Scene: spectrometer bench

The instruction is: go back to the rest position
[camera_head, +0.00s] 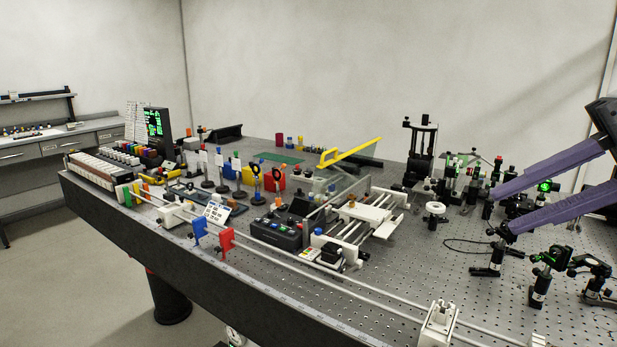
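My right gripper (501,210) reaches in from the right edge, with two long purple fingers spread apart. Nothing shows between the fingertips. It appears in front of the optics at the right part of the bench, and its height above the bench is hard to judge. My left gripper is out of view. The spectrometer bench (385,297) is a dark perforated table crowded with equipment.
A white rail carriage (438,325) sits on long rails along the front edge. Black optic mounts (541,275) stand below my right gripper in the picture. A yellow-handled piece (350,152) rises mid-bench. A display (154,124) stands at the far left.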

